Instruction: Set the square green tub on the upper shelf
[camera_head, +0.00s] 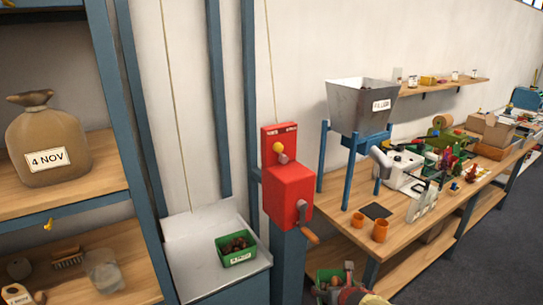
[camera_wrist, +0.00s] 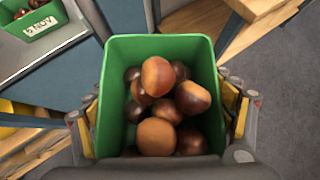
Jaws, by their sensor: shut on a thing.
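My gripper (camera_wrist: 163,118) is shut on a green tub (camera_wrist: 118,60), one finger on each side wall. The tub has a squarish rim and holds several brown chestnuts. In the head view the held tub (camera_head: 325,274) shows at the bottom edge, in front of the workbench, partly cut off with my gripper (camera_head: 340,284). The shelf unit at the left has an upper board (camera_head: 95,180) bearing a tied brown sack (camera_head: 48,145) labelled "4 NOV". A wall shelf (camera_head: 440,88) with small jars hangs above the workbench.
A second green tub (camera_head: 237,250) of chestnuts, labelled, stands on a grey counter (camera_head: 190,235). A red crank machine (camera_head: 288,190) stands beside it. The lower left shelf (camera_head: 130,265) holds a brush and a clear jar. The workbench (camera_head: 400,212) carries a hopper, orange cups and several tools.

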